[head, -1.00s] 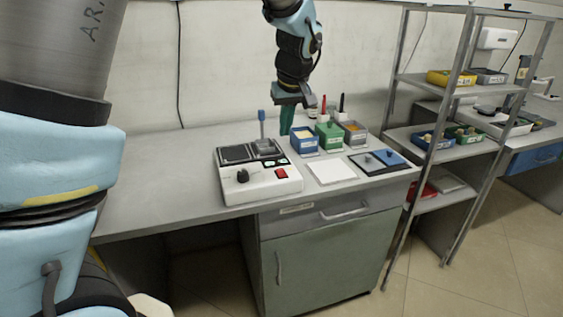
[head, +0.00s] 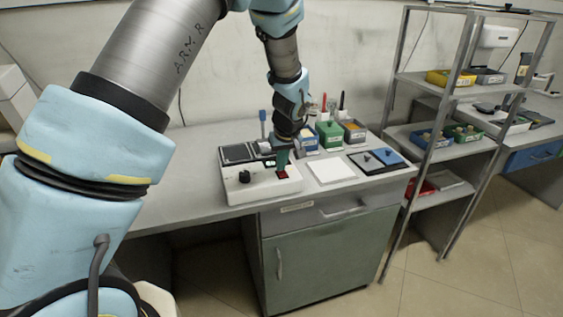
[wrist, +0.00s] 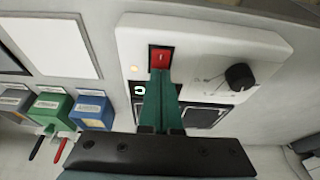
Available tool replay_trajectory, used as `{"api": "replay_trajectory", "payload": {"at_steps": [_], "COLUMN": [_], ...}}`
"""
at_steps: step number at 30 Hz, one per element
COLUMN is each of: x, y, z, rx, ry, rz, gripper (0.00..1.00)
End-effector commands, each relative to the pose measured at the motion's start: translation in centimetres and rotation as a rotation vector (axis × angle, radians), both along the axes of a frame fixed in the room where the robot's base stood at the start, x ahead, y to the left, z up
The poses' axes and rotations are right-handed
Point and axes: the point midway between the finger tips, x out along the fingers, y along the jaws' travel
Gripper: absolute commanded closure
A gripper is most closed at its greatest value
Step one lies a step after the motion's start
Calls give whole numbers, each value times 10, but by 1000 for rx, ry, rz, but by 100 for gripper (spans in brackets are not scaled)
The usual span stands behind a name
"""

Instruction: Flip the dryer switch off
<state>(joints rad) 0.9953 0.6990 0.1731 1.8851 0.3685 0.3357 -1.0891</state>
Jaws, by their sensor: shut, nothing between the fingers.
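The dryer is a white box (head: 240,190) on the bench, with a black knob (head: 245,177) and a red rocker switch (head: 283,174) at its front right.
A white pad (head: 331,170) and a black tray (head: 364,163) with a blue plate lie right of the dryer. Blue, green (head: 329,135) and grey bins stand behind them. A metal shelf rack (head: 440,120) stands at the right. The bench left of the dryer is clear.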

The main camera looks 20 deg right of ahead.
Motion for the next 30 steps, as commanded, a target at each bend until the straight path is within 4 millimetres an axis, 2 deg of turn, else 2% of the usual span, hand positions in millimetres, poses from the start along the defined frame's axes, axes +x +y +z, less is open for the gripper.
{"api": "replay_trajectory", "payload": {"at_steps": [6, 10, 19, 30], "x": [0, 2, 1, -16], "y": [0, 0, 0, 2], "z": [-1, -9, -6, -8], "rx": [0, 0, 3, 5], "ry": [0, 0, 3, 7], "rz": [0, 1, 0, -3], "gripper": [100, 100, 100, 100]}}
